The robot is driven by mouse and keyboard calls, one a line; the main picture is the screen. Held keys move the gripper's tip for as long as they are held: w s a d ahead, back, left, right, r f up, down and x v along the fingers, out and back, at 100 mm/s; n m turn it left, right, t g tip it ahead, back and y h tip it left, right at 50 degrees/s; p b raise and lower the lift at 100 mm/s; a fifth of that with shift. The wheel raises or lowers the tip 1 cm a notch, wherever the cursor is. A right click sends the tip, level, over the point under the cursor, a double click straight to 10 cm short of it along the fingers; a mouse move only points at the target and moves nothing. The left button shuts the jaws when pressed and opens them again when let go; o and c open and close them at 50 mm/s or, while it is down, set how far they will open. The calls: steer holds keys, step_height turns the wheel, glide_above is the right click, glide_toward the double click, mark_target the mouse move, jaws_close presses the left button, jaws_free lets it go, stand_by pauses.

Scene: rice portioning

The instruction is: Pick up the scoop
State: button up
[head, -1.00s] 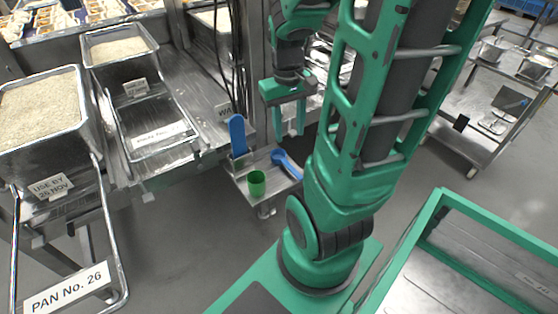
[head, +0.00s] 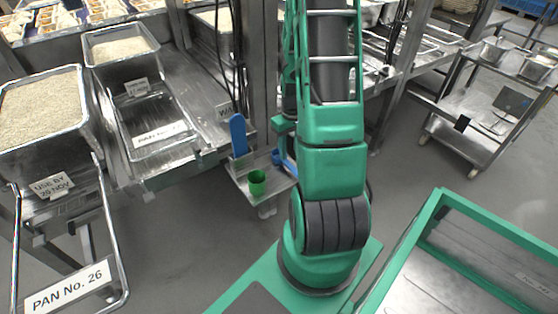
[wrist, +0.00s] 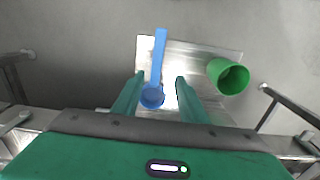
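The blue scoop (wrist: 158,58) lies on the small metal shelf (wrist: 207,53) in the wrist view, with its round bowl at the near end and its handle pointing away. In the head view the scoop (head: 288,166) shows only partly beside my arm. My gripper (wrist: 159,78) is open. Its two green fingers stand apart to the left and right of the scoop in the wrist view, with the bowl between them. I cannot tell how high the fingertips are above the shelf. In the head view my arm hides most of the gripper.
A green cup (head: 257,183) stands on the same shelf, right of the scoop in the wrist view. A blue paddle-shaped thing (head: 238,135) stands upright at the shelf's back left. Rice pans (head: 42,112) are at left, a cart (head: 462,135) at right.

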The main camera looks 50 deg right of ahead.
mark_target(291, 166)
step_height(291, 166, down, 3)
steer(key=shift+r, duration=0.2)
steer(key=shift+s+d+f, duration=0.15)
steer(key=shift+f, duration=1.2)
steer(key=shift+s+d+f, duration=0.1)
steer(key=shift+d+f, duration=0.05)
steer(key=shift+f, duration=1.2)
jaws_close()
